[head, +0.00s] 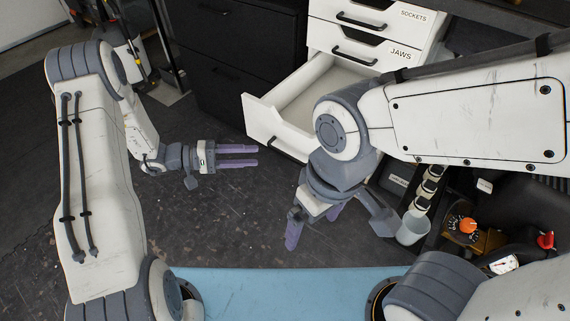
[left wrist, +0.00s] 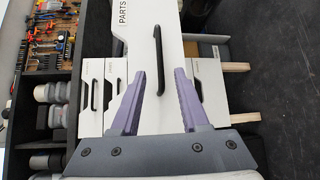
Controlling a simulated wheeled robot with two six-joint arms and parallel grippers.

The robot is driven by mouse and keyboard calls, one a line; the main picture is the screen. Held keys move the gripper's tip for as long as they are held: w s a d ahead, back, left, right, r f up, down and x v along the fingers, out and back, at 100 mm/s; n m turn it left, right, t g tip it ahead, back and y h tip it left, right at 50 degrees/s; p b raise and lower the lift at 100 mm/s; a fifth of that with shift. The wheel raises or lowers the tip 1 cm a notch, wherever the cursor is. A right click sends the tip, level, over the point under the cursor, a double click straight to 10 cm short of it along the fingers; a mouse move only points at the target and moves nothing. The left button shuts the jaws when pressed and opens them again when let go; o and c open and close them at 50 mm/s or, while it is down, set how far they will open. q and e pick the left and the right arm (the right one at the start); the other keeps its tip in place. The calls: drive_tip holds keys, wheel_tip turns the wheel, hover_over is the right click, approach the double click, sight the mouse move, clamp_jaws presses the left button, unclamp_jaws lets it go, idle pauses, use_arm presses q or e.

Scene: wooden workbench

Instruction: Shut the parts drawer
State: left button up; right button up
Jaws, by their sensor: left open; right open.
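The parts drawer (head: 262,122) is white and pulled well out of the white cabinet. Its inside is visible from above, and my right arm hides its right part in the head view. In the left wrist view its front panel (left wrist: 178,28) carries a PARTS label (left wrist: 123,14) and a black bar handle (left wrist: 158,50). My left gripper (head: 257,155) is open and empty, its purple fingers pointing at the drawer front. In the left wrist view the handle appears between the fingertips (left wrist: 159,75); contact cannot be told. My right gripper (head: 312,232) is open and empty, pointing down.
Shut drawers labelled SOCKETS (head: 380,20) and JAWS (head: 365,50) sit above the parts drawer. A black cabinet (head: 235,75) stands left of it. Dark floor is clear below my left gripper.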

sight(285, 153)
use_arm(q)
drive_tip(key=d, duration=0.3)
drive_tip(key=w+d+f+b, duration=0.1)
drive_tip(key=d, duration=0.6)
drive_tip(key=shift+w+f, duration=0.15)
drive_tip(key=shift+w, duration=0.05)
clamp_jaws()
idle(1.1)
